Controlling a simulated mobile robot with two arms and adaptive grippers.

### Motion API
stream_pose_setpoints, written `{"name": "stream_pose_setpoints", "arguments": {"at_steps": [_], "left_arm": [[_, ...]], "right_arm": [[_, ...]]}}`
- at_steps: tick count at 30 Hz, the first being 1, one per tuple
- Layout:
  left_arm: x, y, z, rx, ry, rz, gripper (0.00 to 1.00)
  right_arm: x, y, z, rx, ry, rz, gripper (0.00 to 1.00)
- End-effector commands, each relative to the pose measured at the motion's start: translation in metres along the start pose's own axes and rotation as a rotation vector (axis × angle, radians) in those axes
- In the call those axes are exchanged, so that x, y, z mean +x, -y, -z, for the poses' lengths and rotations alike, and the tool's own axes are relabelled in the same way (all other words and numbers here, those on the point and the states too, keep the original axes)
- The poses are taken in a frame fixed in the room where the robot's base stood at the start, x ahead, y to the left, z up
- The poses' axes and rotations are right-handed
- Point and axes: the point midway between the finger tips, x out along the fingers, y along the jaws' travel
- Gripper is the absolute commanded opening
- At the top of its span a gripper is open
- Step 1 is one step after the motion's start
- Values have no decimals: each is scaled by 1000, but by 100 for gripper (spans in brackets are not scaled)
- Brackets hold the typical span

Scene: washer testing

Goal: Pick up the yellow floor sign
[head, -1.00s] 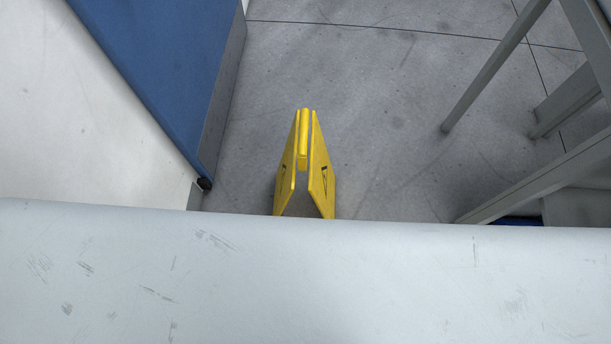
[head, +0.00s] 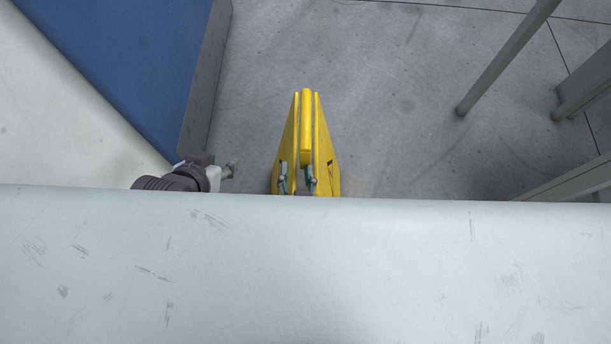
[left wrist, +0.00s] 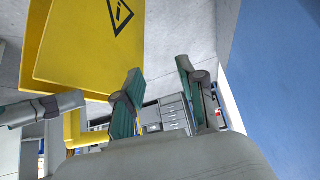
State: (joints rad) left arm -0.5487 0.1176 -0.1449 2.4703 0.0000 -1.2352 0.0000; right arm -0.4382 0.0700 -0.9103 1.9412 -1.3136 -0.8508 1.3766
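The yellow floor sign (head: 306,125) stands upright as a narrow A-frame on the grey floor, its lower front part hidden by my pale body. In the left wrist view a sign panel (left wrist: 88,45) with a black warning mark fills the upper left. My left gripper (head: 231,168) is left of the sign, apart from it; its green-padded fingers (left wrist: 157,95) are spread and empty. My right gripper (head: 297,178) shows as two separated fingertips in front of the sign's panels. Whether they touch the sign is unclear.
A blue and white unit (head: 125,65) stands left of the sign. Grey table or frame legs (head: 510,55) stand to the right. The floor (head: 400,120) behind and right of the sign is clear.

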Motion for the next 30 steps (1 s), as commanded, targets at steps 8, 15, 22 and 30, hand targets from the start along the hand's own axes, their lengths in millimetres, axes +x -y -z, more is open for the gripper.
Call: {"name": "stream_pose_setpoints", "arguments": {"at_steps": [8, 15, 22, 30], "left_arm": [[2, -1, 8, 1, -43, -3, 40], [5, -4, 27, 2, -139, -8, 40], [5, -5, 36, 3, -182, -10, 40], [5, -5, 36, 3, -181, -10, 40]], "right_arm": [[26, 0, 0, -2, 0, 1, 40], [61, 0, 0, -3, -1, 1, 40], [74, 0, -1, -1, 3, 1, 40], [74, 0, -1, -1, 3, 1, 20]]}}
